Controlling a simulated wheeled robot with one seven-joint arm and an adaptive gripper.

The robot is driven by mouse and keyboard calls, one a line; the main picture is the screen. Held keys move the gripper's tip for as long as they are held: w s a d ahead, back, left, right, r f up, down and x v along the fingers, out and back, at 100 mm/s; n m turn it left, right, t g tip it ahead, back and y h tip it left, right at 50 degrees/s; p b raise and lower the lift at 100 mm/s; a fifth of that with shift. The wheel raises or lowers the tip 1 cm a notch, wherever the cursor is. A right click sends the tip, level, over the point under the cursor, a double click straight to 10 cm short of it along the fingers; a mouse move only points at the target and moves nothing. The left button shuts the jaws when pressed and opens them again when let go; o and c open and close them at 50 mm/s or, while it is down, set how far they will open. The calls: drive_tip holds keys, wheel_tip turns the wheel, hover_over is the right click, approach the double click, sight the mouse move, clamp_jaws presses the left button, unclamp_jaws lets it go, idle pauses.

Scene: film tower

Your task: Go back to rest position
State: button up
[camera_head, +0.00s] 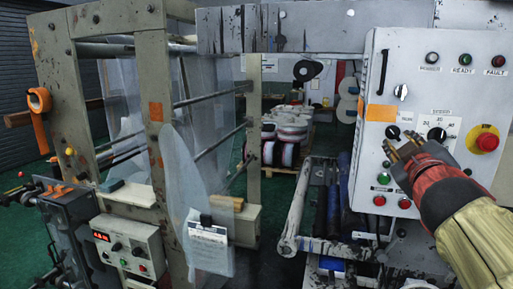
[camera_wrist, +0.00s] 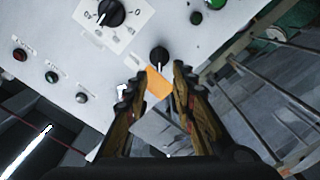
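My gripper (camera_head: 400,142) is in front of the white control panel (camera_head: 425,75) on the right, pointing at its face. In the wrist view my gripper (camera_wrist: 160,72) is open, with nothing between its fingers. A small black knob (camera_wrist: 158,56) on the panel lies just beyond the fingertips; I cannot tell whether they touch it. A larger black selector knob (camera_wrist: 111,12) is to its left in that view. In the head view the larger knob (camera_head: 437,134) is close to the right of the fingers.
A tall machine frame with clear film (camera_head: 211,110) stands left, with a small control box (camera_head: 128,247) below. Film rolls (camera_head: 287,127) lie behind. Rollers stand beside the panel.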

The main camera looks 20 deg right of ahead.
drive_tip(key=s+d+f+m+g, duration=0.2)
drive_tip(key=f, duration=0.3)
drive_tip(key=s+d+f+m+g, duration=0.2)
drive_tip(key=s+f+g, duration=0.1)
drive_tip(key=f, duration=0.3)
drive_tip(key=s+a+f+m+g+y, duration=0.25)
drive_tip(key=a+f, duration=0.25)
drive_tip(key=f, duration=0.5)
drive_tip(key=s+a+f+n+g+y+b, duration=0.1)
drive_tip(key=s+a+f+n+y, duration=0.1)
drive_tip(key=a+f, duration=0.7)
drive_tip(key=s+a+f+n+g+y+b, duration=0.1)
drive_tip(key=s+a+f+y, duration=0.4)
drive_tip(key=a, duration=1.2)
wheel_tip(320, 180, down, 4)
drive_tip(key=shift+s+n+b, duration=0.35)
drive_tip(key=shift+s+b, duration=0.15)
drive_tip(key=shift+b, duration=0.2)
